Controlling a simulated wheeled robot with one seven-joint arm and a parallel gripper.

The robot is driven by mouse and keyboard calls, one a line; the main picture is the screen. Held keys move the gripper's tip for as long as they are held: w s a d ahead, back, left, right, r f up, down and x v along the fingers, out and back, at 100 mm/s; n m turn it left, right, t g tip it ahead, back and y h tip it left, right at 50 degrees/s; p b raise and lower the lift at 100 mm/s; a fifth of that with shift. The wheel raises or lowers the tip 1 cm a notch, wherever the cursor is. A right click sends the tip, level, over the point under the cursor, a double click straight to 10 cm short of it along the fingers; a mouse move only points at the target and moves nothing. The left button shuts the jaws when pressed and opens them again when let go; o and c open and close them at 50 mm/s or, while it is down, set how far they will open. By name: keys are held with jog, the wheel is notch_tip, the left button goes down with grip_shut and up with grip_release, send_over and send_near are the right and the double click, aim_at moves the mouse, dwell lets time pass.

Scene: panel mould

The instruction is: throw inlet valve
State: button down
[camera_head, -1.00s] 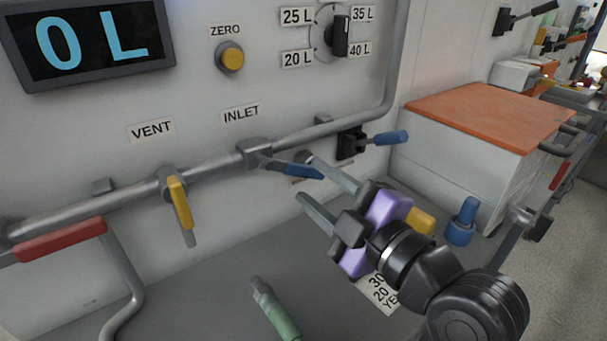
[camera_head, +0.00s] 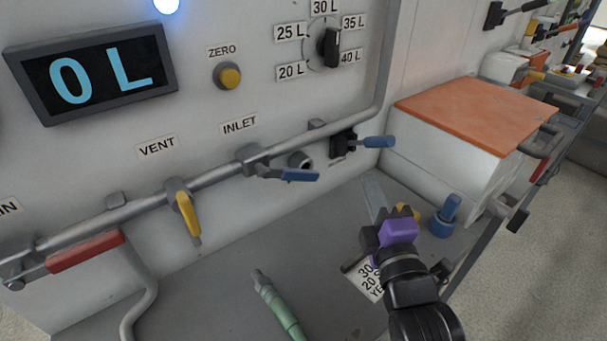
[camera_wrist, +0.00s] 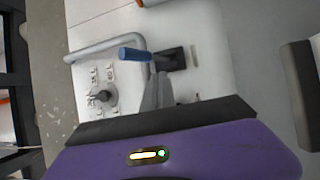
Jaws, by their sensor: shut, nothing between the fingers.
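The inlet valve (camera_head: 252,160) sits on the grey pipe under the INLET label (camera_head: 240,125). Its blue-tipped handle (camera_head: 300,175) points right, nearly along the pipe and slightly downward. My gripper (camera_head: 373,188) is to the right of and below this handle, apart from it. Its grey fingers are shut with nothing between them. They also show in the wrist view (camera_wrist: 157,92), pointing toward the panel. A second blue lever (camera_head: 378,142) on a black mount stands above the fingertips; I take it to be the blue lever in the wrist view (camera_wrist: 133,54).
The vent valve's yellow handle (camera_head: 186,213) hangs down left of the inlet. A red handle (camera_head: 85,250) is further left. A green tool (camera_head: 278,305) lies on the grey shelf (camera_head: 215,290). A blue knob (camera_head: 445,215) and orange-topped box (camera_head: 475,110) stand right.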

aim_at(291, 175)
jog(key=s+a+f+n+y+p, duration=0.2)
jog(key=s+a+n, duration=0.1)
jog(key=n, duration=0.2)
jog(key=s+a+f+n+y+p, duration=0.2)
jog(key=s+a+n+y+p, duration=0.1)
jog(key=n, duration=0.3)
jog(key=s+a+f+n+g+y+p, duration=0.1)
jog(key=s+a+f+n+y+p, duration=0.1)
jog(key=n, duration=0.3)
jog(key=shift+s+a+f, duration=0.2)
jog(key=shift+s+a, duration=0.55)
jog(key=shift+s, duration=0.15)
jog(key=shift+a+f+n+y, duration=0.1)
jog(key=shift+a+n+y, duration=0.1)
jog(key=shift+n+y, duration=0.15)
jog(key=w+a+r+p, duration=0.2)
jog(key=w+r+p, duration=0.3)
jog(key=w, duration=0.4)
jog(key=shift+w+a+r+p, duration=0.3)
jog(key=shift+p, duration=0.05)
